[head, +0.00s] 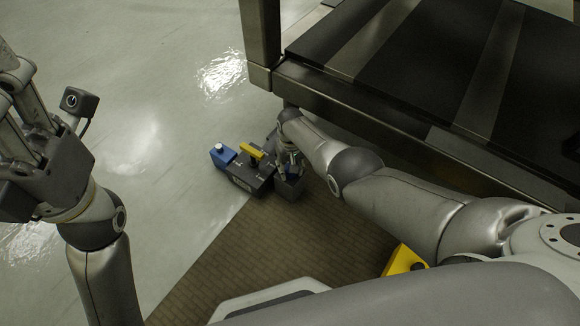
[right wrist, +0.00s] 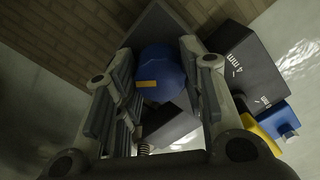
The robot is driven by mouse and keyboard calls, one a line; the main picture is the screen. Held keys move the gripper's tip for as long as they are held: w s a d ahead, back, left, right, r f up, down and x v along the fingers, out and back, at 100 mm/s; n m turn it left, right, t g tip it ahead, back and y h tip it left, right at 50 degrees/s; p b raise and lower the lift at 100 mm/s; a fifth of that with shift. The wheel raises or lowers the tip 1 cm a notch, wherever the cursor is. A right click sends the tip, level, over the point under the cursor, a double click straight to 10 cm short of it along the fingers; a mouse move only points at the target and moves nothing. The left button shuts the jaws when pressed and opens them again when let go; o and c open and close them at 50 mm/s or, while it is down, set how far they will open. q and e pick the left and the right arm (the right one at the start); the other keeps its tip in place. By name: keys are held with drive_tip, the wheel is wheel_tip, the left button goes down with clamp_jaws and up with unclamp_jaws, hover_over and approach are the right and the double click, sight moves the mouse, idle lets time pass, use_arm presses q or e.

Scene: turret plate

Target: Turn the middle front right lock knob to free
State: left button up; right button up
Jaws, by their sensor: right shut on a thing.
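A round blue knob (right wrist: 160,72) with an orange pointer mark shows in the right wrist view, on a dark block (right wrist: 165,30). The pads of my right gripper (right wrist: 158,85) lie on both sides of it and are shut on it. In the head view my right gripper (head: 289,160) reaches down to a dark block (head: 290,187) at the end of a low unit, and hides the knob there. My left gripper (head: 25,125) is raised at the left edge of the head view, far from the unit; its fingertips are cut off.
Beside the held knob is a dark box (head: 243,179) with white markings, a yellow handle (head: 251,150) and a blue part (head: 222,155). A dark table frame (head: 350,110) stands close behind my right arm. The pale floor to the left is clear.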

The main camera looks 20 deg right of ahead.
drive_tip(key=shift+s+f, duration=0.1)
drive_tip(key=shift+s, duration=0.05)
idle(0.3)
drive_tip(key=o, duration=0.8)
drive_tip(key=shift+c, duration=0.2)
drive_tip(key=shift+o, duration=1.3)
drive_tip(key=shift+r, duration=0.25)
drive_tip(key=shift+r, duration=0.2)
wheel_tip(320, 180, up, 11)
drive_tip(key=shift+r, duration=0.2)
